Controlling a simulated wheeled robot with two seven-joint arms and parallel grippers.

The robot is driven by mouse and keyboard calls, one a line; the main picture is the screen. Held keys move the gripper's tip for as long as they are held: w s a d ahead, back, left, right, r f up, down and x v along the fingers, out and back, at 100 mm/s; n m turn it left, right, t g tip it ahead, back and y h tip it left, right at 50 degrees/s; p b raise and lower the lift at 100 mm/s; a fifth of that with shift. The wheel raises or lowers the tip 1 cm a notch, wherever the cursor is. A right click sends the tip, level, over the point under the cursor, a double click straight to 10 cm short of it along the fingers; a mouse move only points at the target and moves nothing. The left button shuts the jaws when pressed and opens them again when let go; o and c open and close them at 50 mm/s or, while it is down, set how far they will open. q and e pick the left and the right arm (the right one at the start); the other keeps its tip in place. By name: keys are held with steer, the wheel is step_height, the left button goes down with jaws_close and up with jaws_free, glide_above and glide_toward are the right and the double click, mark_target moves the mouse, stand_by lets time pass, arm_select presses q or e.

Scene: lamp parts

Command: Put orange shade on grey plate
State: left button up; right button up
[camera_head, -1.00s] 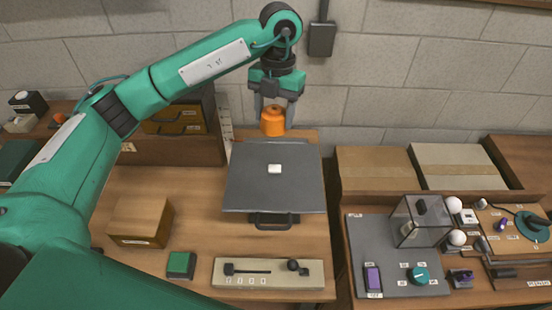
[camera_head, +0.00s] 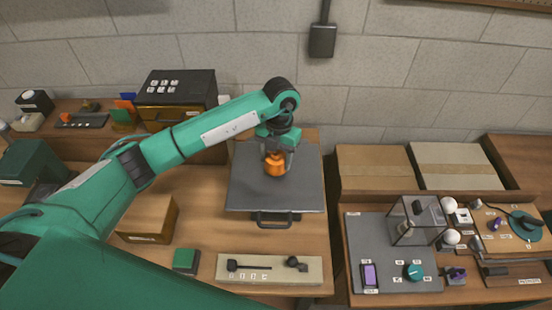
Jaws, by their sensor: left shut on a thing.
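The orange shade (camera_head: 275,166) is in my left gripper (camera_head: 276,158), which is shut on it. It is over the middle of the grey plate (camera_head: 297,195). I cannot tell whether the shade touches the plate or hangs just above it. The plate is a flat dark square with a black handle (camera_head: 272,220) at its front edge. The small white piece seen on the plate before is hidden behind the shade or gripper. My right gripper is not in view.
A wooden block (camera_head: 148,217), a green block (camera_head: 186,260) and a slotted panel (camera_head: 269,269) stand left and in front of the plate. A clear box (camera_head: 415,220) stands on the right bench. A black-topped drawer box (camera_head: 177,95) is at the back left.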

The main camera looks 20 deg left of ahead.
arm_select(q)
steer(key=shift+f, duration=0.95)
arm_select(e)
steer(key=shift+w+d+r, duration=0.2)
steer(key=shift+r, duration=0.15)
arm_select(q)
steer(key=shift+f, duration=0.1)
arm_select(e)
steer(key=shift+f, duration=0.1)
arm_select(q)
steer(key=o, duration=1)
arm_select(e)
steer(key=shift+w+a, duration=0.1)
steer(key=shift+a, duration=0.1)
